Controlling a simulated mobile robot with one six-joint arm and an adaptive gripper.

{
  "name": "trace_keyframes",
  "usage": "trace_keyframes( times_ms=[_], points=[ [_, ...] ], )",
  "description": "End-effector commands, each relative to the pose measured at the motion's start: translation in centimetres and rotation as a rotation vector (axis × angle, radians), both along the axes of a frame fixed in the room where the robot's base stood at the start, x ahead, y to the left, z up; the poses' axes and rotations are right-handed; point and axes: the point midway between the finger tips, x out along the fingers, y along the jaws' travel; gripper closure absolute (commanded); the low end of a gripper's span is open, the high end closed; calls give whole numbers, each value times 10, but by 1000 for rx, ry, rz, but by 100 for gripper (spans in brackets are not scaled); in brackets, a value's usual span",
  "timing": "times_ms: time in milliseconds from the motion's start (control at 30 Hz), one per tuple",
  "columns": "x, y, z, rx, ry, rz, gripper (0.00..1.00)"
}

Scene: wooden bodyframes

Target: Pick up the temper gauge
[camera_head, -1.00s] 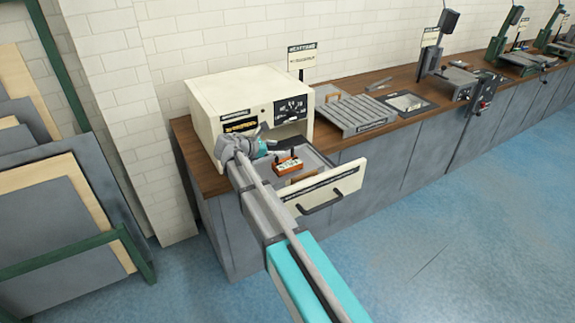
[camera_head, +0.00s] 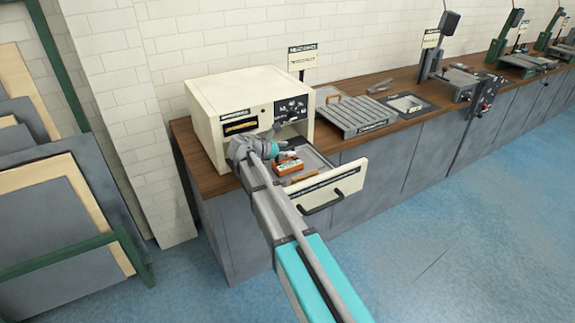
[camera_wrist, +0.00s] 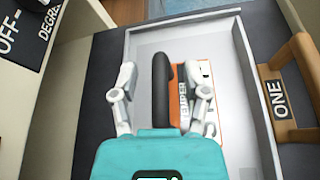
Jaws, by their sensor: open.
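The temper gauge (camera_head: 287,165) is an orange block with a pale lettered face, lying in the pulled-out drawer of a cream cabinet. In the wrist view its orange body (camera_wrist: 178,95) has a black bar-shaped handle (camera_wrist: 161,92) along one side. My gripper (camera_head: 283,155) is over the drawer at the gauge. In the wrist view my gripper (camera_wrist: 160,70) is open, with one finger left of the black handle and the other over the lettered face. I cannot tell whether the fingers touch it. The teal gripper body hides the gauge's near end.
The cream cabinet (camera_head: 225,98) stands behind the drawer, close to my wrist. The drawer front (camera_head: 345,181) has a dark handle. A wooden handle marked ONE (camera_wrist: 275,100) lies right of the gauge. A ribbed grey tray (camera_head: 355,115) stands farther right on the wooden counter.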

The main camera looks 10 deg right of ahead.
Motion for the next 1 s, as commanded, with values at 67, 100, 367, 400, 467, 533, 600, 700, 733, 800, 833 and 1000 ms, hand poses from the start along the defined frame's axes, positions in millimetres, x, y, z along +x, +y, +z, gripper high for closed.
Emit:
trace_keyframes(
  times_ms=[67,100,367,400,467,533,600,700,733,800,833,1000],
  points=[
    [0,0,0,0,0,-1,46],
    [0,0,0,0,0,-1,53],
    [0,0,0,0,0,-1,100],
    [0,0,0,0,0,-1,100],
    [0,0,0,0,0,-1,100],
    [0,0,0,0,0,-1,100],
    [0,0,0,-1,0,-1,100],
    [0,0,0,-1,0,-1,100],
    [0,0,0,-1,0,-1,100],
    [0,0,0,0,0,-1,100],
    [0,0,0,0,0,-1,100],
    [0,0,3,-1,0,-1,100]
  ],
)
